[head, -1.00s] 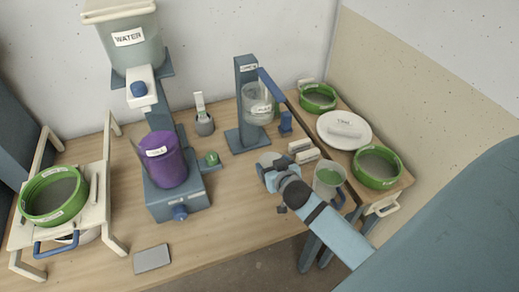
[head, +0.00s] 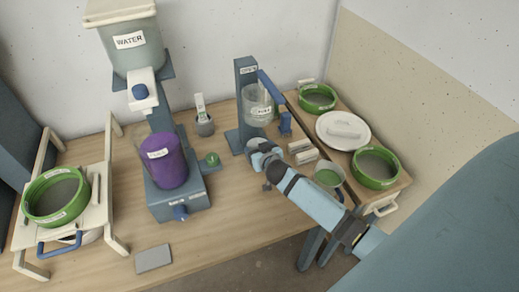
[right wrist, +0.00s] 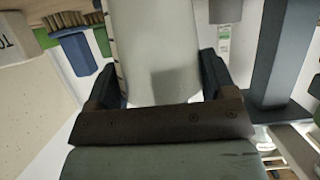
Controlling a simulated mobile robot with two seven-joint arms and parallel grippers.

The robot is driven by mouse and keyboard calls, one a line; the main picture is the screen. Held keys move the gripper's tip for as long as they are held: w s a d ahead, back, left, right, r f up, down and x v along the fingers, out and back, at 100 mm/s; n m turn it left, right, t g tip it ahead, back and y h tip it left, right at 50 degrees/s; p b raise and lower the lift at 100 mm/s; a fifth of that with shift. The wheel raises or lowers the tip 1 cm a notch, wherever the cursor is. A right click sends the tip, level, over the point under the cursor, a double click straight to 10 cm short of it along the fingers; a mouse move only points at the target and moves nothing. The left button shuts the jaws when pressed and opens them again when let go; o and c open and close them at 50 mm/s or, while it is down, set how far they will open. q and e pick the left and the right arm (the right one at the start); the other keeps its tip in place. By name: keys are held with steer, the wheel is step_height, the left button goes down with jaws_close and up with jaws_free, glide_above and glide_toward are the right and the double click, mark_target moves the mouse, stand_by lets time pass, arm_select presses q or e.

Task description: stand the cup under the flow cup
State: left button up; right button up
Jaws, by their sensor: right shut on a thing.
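The flow cup (head: 259,106), clear with a white label, hangs on a blue-grey stand (head: 246,85) near the back wall. My right gripper (head: 262,148) is just in front of the stand, below the flow cup. It is shut on the pale cup (right wrist: 158,50), which fills the space between its two dark fingers in the right wrist view. In the head view the cup is mostly hidden by the gripper, so I cannot tell whether it touches the table or is exactly under the flow cup. My left gripper is not in view.
A purple-filled container (head: 166,160) stands on a blue-grey machine to the left. White blocks (head: 302,151) and a clear bucket with green contents (head: 328,178) are close to the right of my arm. Green sieves (head: 376,167) and a white plate (head: 343,130) sit farther right.

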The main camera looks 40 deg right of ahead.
steer(key=shift+f, duration=0.1)
steer(key=o, duration=0.9)
steer(key=shift+s+r, duration=0.1)
steer(key=shift+r, duration=0.15)
steer(key=v, duration=1.1)
steer(key=shift+s+a, duration=0.15)
steer(key=shift+s, duration=0.25)
